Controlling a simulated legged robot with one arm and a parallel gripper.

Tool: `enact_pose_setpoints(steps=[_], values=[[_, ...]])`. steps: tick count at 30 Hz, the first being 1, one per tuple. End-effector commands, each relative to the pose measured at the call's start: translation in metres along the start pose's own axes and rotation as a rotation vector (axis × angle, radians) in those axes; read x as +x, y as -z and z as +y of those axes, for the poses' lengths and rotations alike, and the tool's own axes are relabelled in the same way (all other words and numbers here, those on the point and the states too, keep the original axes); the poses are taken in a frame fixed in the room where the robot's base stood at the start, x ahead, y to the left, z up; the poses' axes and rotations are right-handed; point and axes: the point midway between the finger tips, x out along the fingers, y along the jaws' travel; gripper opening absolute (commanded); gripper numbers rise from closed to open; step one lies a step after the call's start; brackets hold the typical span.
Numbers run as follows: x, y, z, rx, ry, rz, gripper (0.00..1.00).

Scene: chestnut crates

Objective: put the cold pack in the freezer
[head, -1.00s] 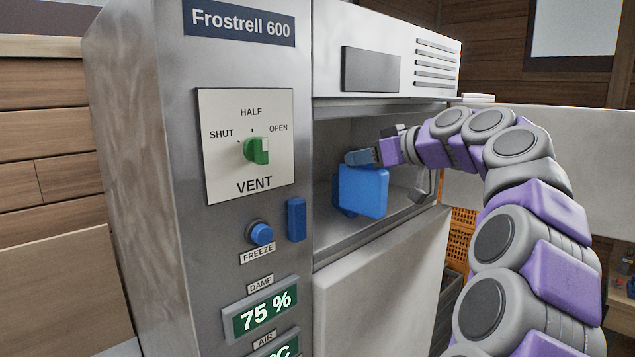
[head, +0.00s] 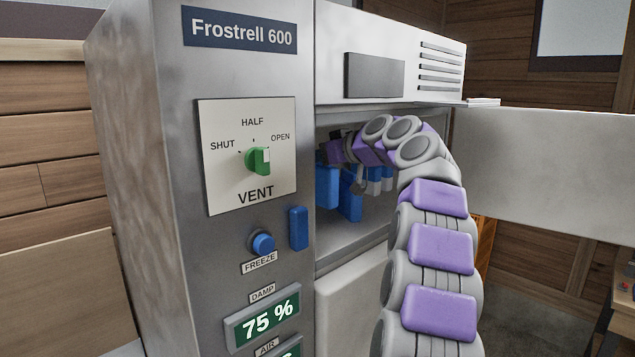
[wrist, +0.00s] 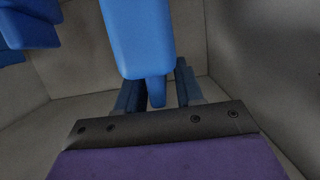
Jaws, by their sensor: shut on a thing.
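My gripper (wrist: 158,92) is shut on the blue cold pack (wrist: 140,40), which extends up and away from the fingers in the wrist view. The freezer (head: 385,110) is a grey metal unit marked Frostrell 600. Its compartment is open at the front, and my arm reaches into it. In the head view, blue pieces hang under my wrist inside the compartment; I cannot tell which is the held pack. My fingertips are mostly hidden there. Another blue object (wrist: 25,28) shows at the upper left of the wrist view, apart from the held pack.
The freezer door (head: 545,175) stands swung open to the right. The left panel carries a green vent knob (head: 258,160), a blue FREEZE button (head: 263,243) and a damp display (head: 262,318) reading 75 %. Pale compartment walls surround the gripper.

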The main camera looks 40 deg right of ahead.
Motion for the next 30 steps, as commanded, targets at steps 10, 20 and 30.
enact_pose_setpoints(steps=[10,20,30], values=[[0.007,-0.021,-0.005,-0.003,0.000,-0.001,0.00],[0.012,-0.043,-0.001,0.000,0.001,-0.001,0.00],[0.022,-0.059,-0.001,-0.002,-0.002,0.001,0.00]])
